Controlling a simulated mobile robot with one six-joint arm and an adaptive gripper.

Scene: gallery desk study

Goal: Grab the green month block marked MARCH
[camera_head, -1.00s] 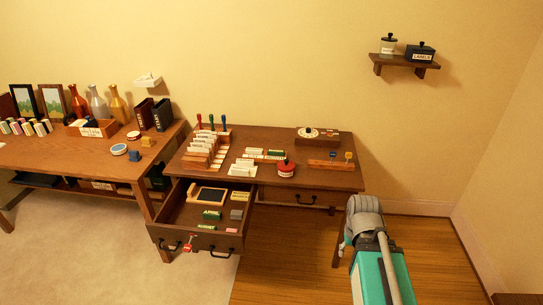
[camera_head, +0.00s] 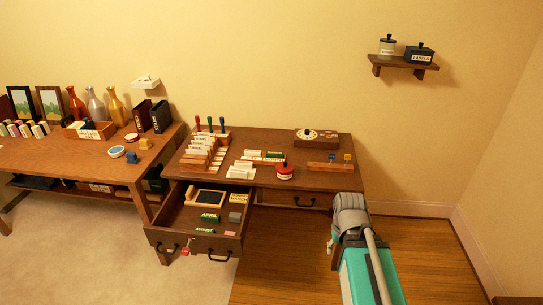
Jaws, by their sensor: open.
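Two small green blocks lie in the open desk drawer: one farther back (camera_head: 209,217) and one nearer the drawer front (camera_head: 204,231). Their white lettering is too small to read surely, so I cannot tell which, if either, says MARCH. A yellow lettered block (camera_head: 238,198) lies at the back right of the drawer. More green shows among the cards and blocks on the desktop (camera_head: 264,155), also unreadable. My arm stands right of the desk, in front of its right end. My gripper cannot be made out in this view.
The drawer (camera_head: 168,237) also holds a framed slate (camera_head: 207,198) and a grey block (camera_head: 235,217). A red tag (camera_head: 185,252) hangs at its front. On the desk (camera_head: 330,178) stand a card rack (camera_head: 203,155) and red pot (camera_head: 284,171). Floor right of the drawer is clear.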

